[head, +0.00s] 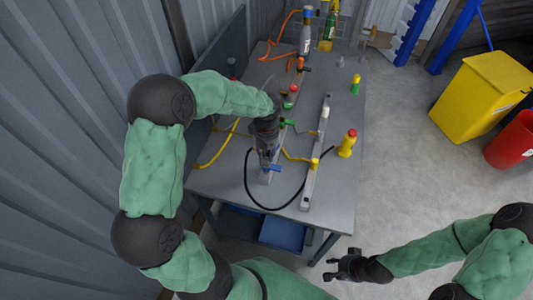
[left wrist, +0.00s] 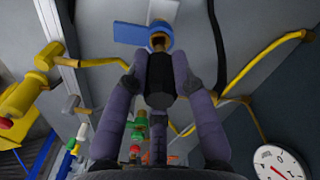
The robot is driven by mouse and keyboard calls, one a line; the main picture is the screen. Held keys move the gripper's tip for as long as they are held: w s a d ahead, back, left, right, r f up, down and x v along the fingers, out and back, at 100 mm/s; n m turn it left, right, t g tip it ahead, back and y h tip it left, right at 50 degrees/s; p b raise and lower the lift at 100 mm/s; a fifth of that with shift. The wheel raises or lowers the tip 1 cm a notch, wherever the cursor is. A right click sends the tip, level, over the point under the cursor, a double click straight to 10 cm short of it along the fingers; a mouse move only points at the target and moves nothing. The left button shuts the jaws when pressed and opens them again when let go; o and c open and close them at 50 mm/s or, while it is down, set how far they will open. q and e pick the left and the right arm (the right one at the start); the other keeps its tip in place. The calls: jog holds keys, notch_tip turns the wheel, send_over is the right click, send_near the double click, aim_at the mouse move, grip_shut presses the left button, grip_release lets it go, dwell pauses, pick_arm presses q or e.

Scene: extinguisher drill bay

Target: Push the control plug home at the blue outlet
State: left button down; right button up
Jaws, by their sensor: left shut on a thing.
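My left gripper (head: 266,152) is over the left part of the grey bench. In the left wrist view its two fingers (left wrist: 161,95) are shut on a black cylindrical plug (left wrist: 160,72). The plug's far end meets or overlaps a brass fitting at the blue outlet (left wrist: 132,33); I cannot tell how deep it sits. The blue part also shows in the head view (head: 273,168), just below the gripper, which hides most of the plug. My right gripper (head: 332,268) is empty and looks open, off the bench's front right corner.
The bench (head: 335,200) carries a metal rail (head: 318,150), a black hose (head: 248,190), yellow hoses and a yellow bottle-shaped part (head: 347,144). A gauge (left wrist: 282,164) is near the gripper. Yellow (head: 485,95) and red bins stand right. The bench's right strip is mostly clear.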

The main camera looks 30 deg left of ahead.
pick_arm(q)
jog(key=shift+f+b, duration=1.65)
jog(key=shift+f, duration=0.35)
dwell(1.7)
jog(key=c, duration=1)
grip_release()
jog(key=shift+o, duration=0.2)
notch_tip(320, 180, up, 12)
